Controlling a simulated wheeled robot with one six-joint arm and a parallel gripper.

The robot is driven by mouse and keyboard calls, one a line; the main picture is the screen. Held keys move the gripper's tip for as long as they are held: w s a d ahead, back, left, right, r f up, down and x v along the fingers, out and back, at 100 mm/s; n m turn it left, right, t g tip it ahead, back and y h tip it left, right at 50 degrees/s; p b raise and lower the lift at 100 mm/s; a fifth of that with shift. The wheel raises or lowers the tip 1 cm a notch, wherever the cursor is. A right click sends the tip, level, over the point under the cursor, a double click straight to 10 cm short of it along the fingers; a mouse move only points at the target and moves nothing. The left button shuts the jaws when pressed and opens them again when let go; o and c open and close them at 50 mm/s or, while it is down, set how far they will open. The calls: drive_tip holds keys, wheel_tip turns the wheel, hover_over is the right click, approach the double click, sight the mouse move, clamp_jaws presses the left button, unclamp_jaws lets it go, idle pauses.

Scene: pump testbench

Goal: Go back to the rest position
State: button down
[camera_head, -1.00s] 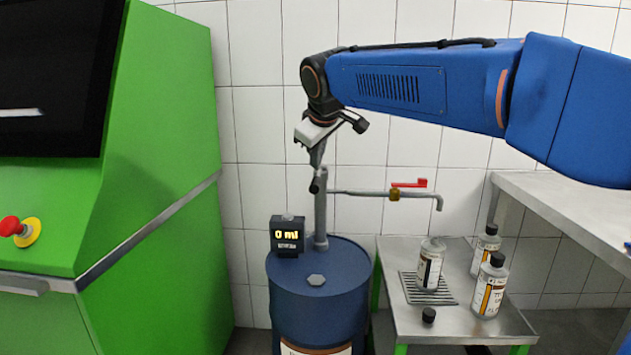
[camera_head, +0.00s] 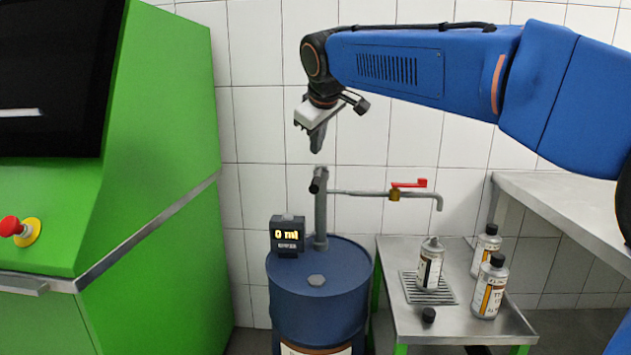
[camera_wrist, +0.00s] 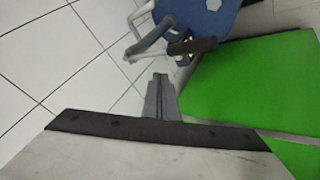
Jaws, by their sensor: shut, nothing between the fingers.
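My gripper (camera_head: 317,146) is shut and empty. In the head view it hangs pointing down, a short gap above the top of the grey pump pipe on the blue drum (camera_head: 317,262). In the wrist view my gripper (camera_wrist: 160,80) also shows shut, with nothing between its fingers. The drum (camera_wrist: 205,18) shows there at the top, with the dark display box (camera_wrist: 192,45) in front of it. My arm reaches in from the right side of the head view.
The pump's side pipe with a red valve handle (camera_head: 409,183) sticks out to the right. A steel side table (camera_head: 410,318) holds several items, including a bottle on a drain grate (camera_head: 449,298). A green cabinet (camera_head: 170,200) stands left. Tiled wall lies behind.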

drive_tip(key=s+d+f+m, duration=0.2)
drive_tip(key=s+d+f, duration=0.25)
drive_tip(key=d, duration=0.25)
drive_tip(key=s+d+f+m+g+h, duration=0.1)
drive_tip(key=s+d+f, duration=0.2)
drive_tip(key=s+d, duration=0.35)
drive_tip(key=s+d+f+m, duration=0.25)
drive_tip(key=s+d, duration=0.25)
drive_tip(key=d, duration=0.3)
drive_tip(key=s+d+f+m, duration=0.1)
drive_tip(key=s+d+f, duration=0.2)
drive_tip(key=s+f, duration=0.4)
drive_tip(key=s+d+f+m+g, duration=0.1)
drive_tip(key=s+d+f+m, duration=0.1)
drive_tip(key=s+d+f, duration=0.2)
drive_tip(key=s+d+f+m+g, duration=0.1)
drive_tip(key=s+d+f+m, duration=0.1)
drive_tip(key=s+f, duration=0.9)
drive_tip(key=shift+s+d+h, duration=0.3)
drive_tip(key=shift+s+d, duration=0.05)
drive_tip(key=shift+d, duration=0.55)
